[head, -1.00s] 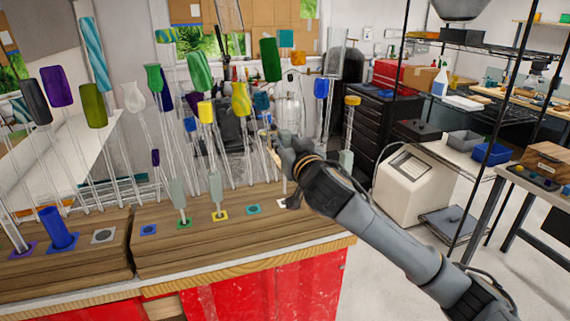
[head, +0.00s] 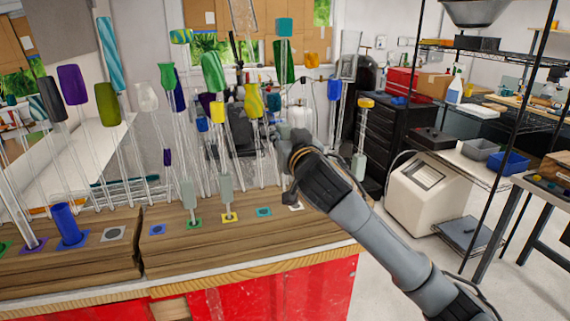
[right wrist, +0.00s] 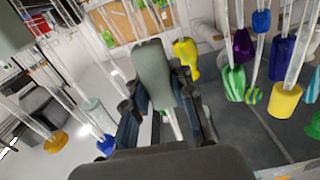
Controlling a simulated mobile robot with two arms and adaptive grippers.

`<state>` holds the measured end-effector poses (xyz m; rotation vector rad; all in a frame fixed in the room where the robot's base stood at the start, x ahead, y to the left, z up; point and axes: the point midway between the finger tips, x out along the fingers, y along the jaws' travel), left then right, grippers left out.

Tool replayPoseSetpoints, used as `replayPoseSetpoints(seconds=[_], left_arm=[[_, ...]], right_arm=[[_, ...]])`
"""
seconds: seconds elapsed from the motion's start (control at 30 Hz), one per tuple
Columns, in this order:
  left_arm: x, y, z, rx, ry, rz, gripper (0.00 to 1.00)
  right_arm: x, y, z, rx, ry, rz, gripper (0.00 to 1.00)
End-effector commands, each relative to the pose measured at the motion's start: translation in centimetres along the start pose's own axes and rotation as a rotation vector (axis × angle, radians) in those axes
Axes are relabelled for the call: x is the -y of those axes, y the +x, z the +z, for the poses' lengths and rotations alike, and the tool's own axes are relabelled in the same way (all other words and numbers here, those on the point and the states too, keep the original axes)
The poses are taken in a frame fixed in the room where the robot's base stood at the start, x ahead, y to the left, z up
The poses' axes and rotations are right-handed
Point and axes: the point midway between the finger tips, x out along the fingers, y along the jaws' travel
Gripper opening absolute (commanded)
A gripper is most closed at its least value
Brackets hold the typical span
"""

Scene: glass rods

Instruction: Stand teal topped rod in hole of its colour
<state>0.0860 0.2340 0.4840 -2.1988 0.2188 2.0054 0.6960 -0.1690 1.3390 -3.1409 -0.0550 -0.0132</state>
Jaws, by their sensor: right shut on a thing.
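A rod with a teal top (head: 285,27) stands about upright above my right gripper (head: 287,178). My right gripper is shut on this rod's grey-green grip (right wrist: 152,62), which sits between the two fingers in the right wrist view. The lower end of the rod is hidden or too fine to make out in the head view. The hole in the teal square (head: 264,212) is empty, on the wooden bench top just left of and below my gripper. My left gripper is not in view.
On the wooden bench (head: 200,250), a yellow-topped rod (head: 217,112) stands in the yellow square (head: 229,218), left of the teal one. A white square (head: 296,206) lies to the right, a blue square (head: 157,229) to the left. Many tall coloured-topped rods crowd behind.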

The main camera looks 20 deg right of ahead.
Motion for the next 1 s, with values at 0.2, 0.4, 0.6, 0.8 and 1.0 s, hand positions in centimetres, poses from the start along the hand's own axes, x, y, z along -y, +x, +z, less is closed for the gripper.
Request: replayPoseSetpoints(seconds=[0.2,0.4,0.6,0.8,1.0], left_arm=[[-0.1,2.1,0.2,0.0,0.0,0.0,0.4],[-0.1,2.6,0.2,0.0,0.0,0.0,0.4],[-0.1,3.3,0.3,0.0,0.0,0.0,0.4],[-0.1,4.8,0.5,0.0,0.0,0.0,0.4],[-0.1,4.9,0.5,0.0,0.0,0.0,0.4]], right_arm=[[4.0,-0.1,0.3,0.0,0.007,-0.005,0.0],[5.1,-0.2,0.2,0.006,0.003,-0.002,0.0],[5.1,-0.2,1.1,0.007,0.001,-0.001,0.0],[5.1,-0.3,2.7,0.006,0.0,-0.001,0.0],[5.1,-0.3,2.8,0.006,0.002,-0.002,0.0]])
